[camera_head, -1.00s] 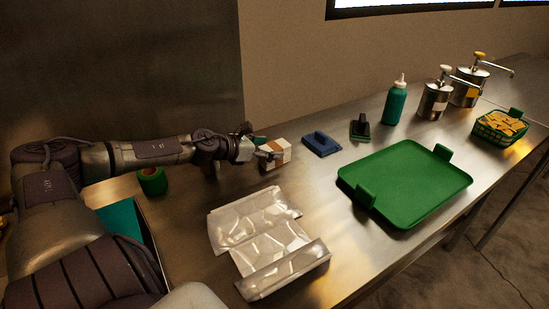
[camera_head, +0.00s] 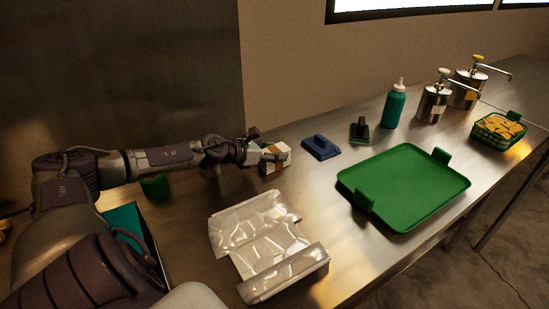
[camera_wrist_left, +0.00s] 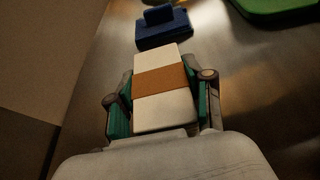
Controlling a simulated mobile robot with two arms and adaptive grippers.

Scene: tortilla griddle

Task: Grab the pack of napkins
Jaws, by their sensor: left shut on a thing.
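The pack of napkins (camera_head: 275,158) is a small white block with a brown band, at the back of the steel counter in the head view. It also shows in the left wrist view (camera_wrist_left: 163,80), lying lengthwise between green finger pads. My left gripper (camera_head: 268,155) reaches in from the left and is shut on the pack, one finger on each side. In the left wrist view the left gripper (camera_wrist_left: 161,108) has both pads against the pack's sides. I cannot tell whether the pack touches the counter. My right gripper is not in view.
A blue press-like tool (camera_head: 321,147) lies just right of the pack. A green tray (camera_head: 405,188) is farther right, and a crumpled foil sheet (camera_head: 262,236) lies in front. A green roll (camera_head: 155,186) sits under my left arm. A wall runs behind.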

